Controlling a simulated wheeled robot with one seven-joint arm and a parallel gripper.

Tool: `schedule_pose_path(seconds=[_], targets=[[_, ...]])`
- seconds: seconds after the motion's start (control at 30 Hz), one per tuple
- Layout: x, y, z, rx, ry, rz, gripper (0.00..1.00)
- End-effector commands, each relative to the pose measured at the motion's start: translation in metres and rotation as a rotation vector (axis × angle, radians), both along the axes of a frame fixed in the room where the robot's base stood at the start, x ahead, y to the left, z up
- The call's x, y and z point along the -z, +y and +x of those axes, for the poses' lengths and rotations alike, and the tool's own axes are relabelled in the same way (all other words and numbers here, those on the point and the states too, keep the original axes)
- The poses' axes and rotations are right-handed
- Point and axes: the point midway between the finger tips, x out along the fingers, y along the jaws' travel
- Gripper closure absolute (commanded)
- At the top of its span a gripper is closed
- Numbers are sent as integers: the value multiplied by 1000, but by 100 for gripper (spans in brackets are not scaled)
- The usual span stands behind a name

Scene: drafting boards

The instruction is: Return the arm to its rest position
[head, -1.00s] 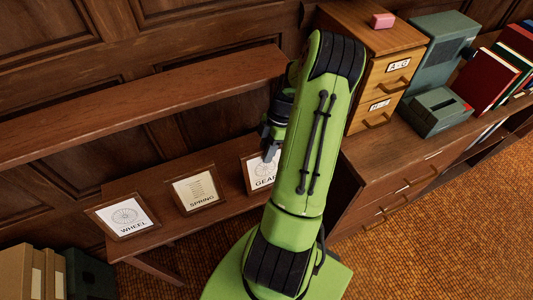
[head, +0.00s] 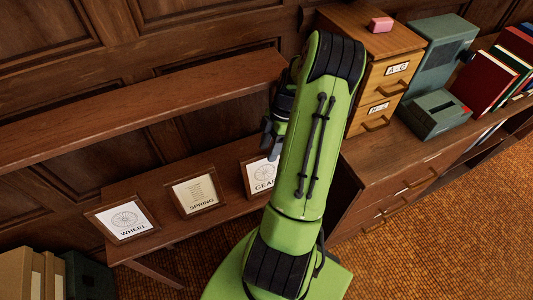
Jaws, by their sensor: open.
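My green arm is folded upright in the middle of the head view. My gripper (head: 271,138) shows as dark fingers at the left side of the arm, partly hidden behind it. It is open, and nothing shows between its fingers.
Framed WHEEL (head: 124,219) and SPRING (head: 195,193) cards stand on a low wooden bench (head: 150,184). A wooden shelf (head: 130,108) runs above. At right, a drawer box (head: 394,53) with a pink block (head: 381,24), green boxes (head: 434,112) and books (head: 487,82) stand on a cabinet.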

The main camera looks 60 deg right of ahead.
Motion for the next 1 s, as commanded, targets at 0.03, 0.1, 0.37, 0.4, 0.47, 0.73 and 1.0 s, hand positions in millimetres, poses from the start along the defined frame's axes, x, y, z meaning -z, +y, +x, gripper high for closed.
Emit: schedule_pose_path(seconds=[0.03, 0.1, 0.37, 0.4, 0.47, 0.73, 1.0], targets=[[-12, -5, 0, 1, -2, -5, 49], [-24, -11, -1, 1, -1, -3, 49], [-38, -17, -2, -1, 0, 0, 49], [-38, -17, -2, -1, 0, 0, 49], [-38, -17, -2, -1, 0, 0, 49], [-37, -17, -2, -1, 0, 0, 49], [-37, -17, -3, 0, 1, 1, 49]])
